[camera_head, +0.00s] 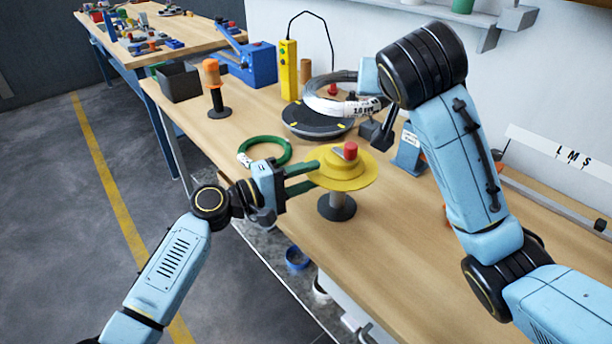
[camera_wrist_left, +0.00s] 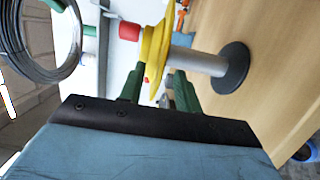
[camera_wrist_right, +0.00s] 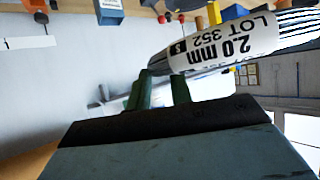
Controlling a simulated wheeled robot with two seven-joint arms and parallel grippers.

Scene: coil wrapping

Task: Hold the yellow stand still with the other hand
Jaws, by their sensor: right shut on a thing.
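The yellow stand (camera_head: 345,180) has a stepped yellow disc, a red knob on top, a grey post and a dark round base, and is upright on the bench. My left gripper (camera_head: 302,178) is at its left side. In the left wrist view the green fingers (camera_wrist_left: 158,88) are apart, with the lower rim of the yellow disc (camera_wrist_left: 155,50) between them; whether they touch it is unclear. My right gripper (camera_wrist_right: 160,88) is shut on a grey wire coil (camera_head: 318,98) by its white label (camera_wrist_right: 222,42). The coil is raised, behind the stand.
A black turntable (camera_head: 318,128) lies beneath the coil. A green ring (camera_head: 262,164) lies left of the stand. An orange-topped post (camera_head: 214,90), a yellow control box (camera_head: 289,70) and a blue holder (camera_head: 410,150) stand nearby. The right bench surface is mostly clear.

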